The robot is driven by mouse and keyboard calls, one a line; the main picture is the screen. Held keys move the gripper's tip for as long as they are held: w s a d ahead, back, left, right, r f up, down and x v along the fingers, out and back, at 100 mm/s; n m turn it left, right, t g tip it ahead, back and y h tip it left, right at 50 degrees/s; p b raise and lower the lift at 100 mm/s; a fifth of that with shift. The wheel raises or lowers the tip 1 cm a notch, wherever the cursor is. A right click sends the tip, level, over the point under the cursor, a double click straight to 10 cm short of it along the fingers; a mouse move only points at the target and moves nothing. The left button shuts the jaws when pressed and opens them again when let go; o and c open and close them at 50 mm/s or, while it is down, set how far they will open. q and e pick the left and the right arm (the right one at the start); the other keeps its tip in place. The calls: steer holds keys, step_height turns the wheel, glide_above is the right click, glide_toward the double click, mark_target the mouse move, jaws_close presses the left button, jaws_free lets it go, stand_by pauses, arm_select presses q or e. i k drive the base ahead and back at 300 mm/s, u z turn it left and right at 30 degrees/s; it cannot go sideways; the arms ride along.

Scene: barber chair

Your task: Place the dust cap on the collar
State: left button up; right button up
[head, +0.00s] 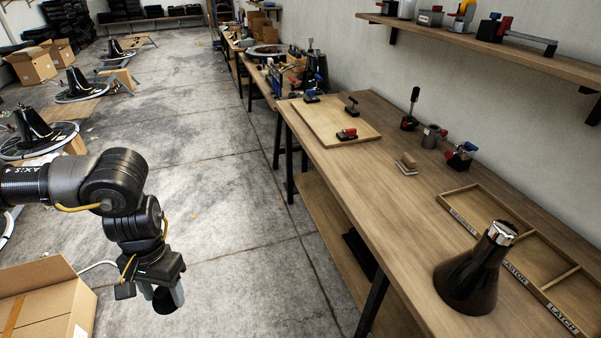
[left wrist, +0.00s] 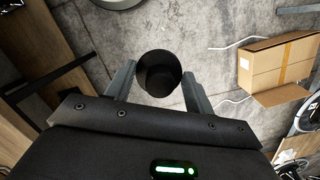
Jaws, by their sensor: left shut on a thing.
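A dark, round dust cap (left wrist: 159,73) is between the two grey fingers of my left gripper (left wrist: 158,92) in the left wrist view. In the head view my left gripper (head: 166,294) points down over the floor, left of the workbench, with the dark cap (head: 164,302) at its fingertips. A glossy black cone (head: 470,280) stands upright on the near part of the workbench. The shiny metal collar (head: 502,233) is at its top. My left gripper is well to the left of the collar. My right gripper is not in view.
The workbench (head: 385,180) carries a wooden tray (head: 530,255) with labelled compartments beside the cone, and several clamps and a board (head: 330,120) farther back. A shelf (head: 540,55) runs along the wall. An open cardboard box (head: 45,300) is at lower left. Floor between is clear.

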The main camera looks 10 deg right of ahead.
mark_target(505, 228)
steer(key=u, duration=0.35)
steer(key=i, duration=3.25)
steer(key=z, duration=3.55)
